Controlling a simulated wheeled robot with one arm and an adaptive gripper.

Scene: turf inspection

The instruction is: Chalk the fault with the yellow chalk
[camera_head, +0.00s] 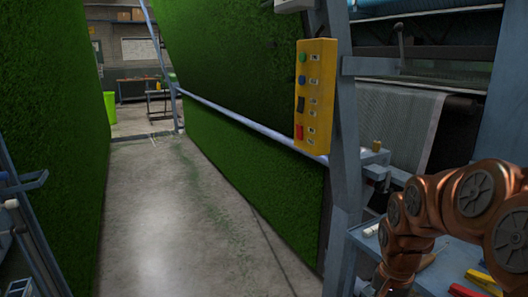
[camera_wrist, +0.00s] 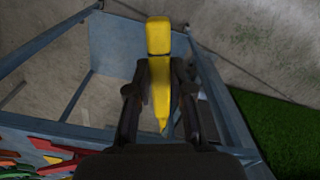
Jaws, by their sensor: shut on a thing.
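In the wrist view my gripper (camera_wrist: 158,92) is shut on the yellow chalk (camera_wrist: 159,38). The dark fingers close on either side of it. A wide yellow end stands out past the fingers, and a narrower yellow part shows between them. In the head view my copper arm reaches in at the lower right; the gripper and chalk do not show there. Green turf hangs as a large sheet (camera_head: 222,62) along the aisle. I cannot make out a fault on it in these frames.
A yellow control box (camera_head: 315,95) hangs on a grey post beside the turf. A blue-grey bench (camera_head: 449,262) with red and yellow tools is at lower right. Another turf wall (camera_head: 50,120) stands at left. The concrete aisle (camera_head: 165,220) between is clear; a green bin (camera_head: 110,105) stands far back.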

